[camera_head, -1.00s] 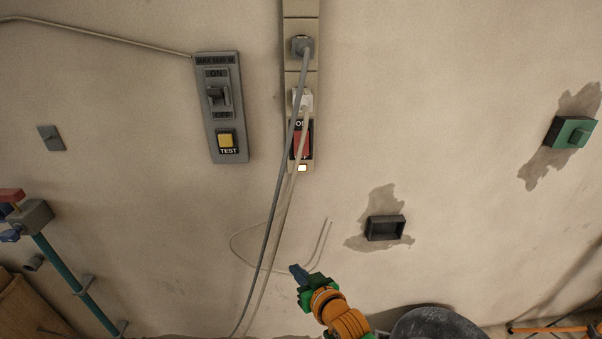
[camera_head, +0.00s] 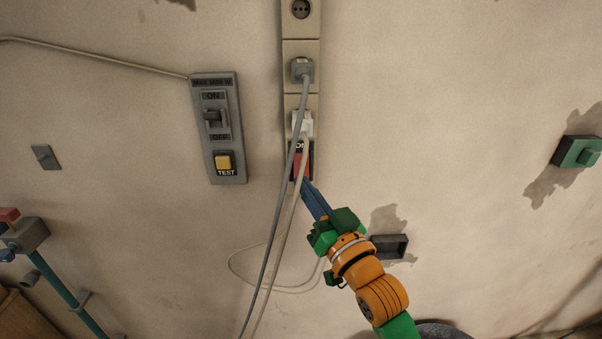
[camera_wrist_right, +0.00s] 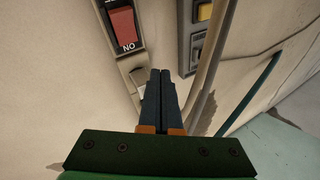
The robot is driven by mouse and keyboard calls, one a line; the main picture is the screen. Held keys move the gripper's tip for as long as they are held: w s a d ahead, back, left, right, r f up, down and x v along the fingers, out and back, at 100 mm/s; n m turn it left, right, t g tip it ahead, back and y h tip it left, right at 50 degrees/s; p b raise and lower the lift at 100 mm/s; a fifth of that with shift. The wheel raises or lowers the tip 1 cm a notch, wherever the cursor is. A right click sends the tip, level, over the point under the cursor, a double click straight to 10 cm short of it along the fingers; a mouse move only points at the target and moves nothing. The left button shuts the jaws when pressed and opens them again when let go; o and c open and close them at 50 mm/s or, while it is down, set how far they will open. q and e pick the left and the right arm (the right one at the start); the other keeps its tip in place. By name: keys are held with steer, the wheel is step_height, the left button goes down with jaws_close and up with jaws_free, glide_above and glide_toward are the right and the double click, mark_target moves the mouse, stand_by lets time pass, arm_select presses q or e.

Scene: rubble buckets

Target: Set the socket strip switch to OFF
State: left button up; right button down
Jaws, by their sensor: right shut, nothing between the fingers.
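The beige socket strip (camera_head: 301,50) runs vertically on the wall in the head view, with a grey and a white plug in it. Its red rocker switch (camera_head: 301,165) is near the lower end, marked ON at the top; my gripper and the cables hide its lower part. The red switch also shows in the right wrist view (camera_wrist_right: 121,21), above the fingertips. My right gripper (camera_head: 306,185) is shut and empty, its blue fingertips just below the switch. In the right wrist view the fingertips (camera_wrist_right: 160,72) appear below and right of the switch; contact cannot be told. My left gripper is not in view.
Two cables (camera_head: 282,235) hang from the plugs, close to the fingers. A grey breaker box (camera_head: 219,128) with a lever and a yellow TEST button is left of the strip. A green box (camera_head: 577,152) and a dark wall box (camera_head: 390,247) are on the right.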

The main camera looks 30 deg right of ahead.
mark_target(296, 170)
steer(key=w+d+f+b, duration=0.4)
steer(key=w, duration=0.3)
steer(key=shift+b, duration=0.35)
steer(key=shift+d, duration=0.1)
stand_by(1.8)
steer(key=shift+w+d+f, duration=0.1)
steer(key=shift+w+d, duration=0.1)
steer(key=shift+w, duration=0.05)
steer(key=shift+w+d+f+b, duration=0.25)
steer(key=shift+w+f+b, duration=0.05)
steer(key=shift+w, duration=0.15)
stand_by(0.8)
steer(key=shift+r, duration=0.1)
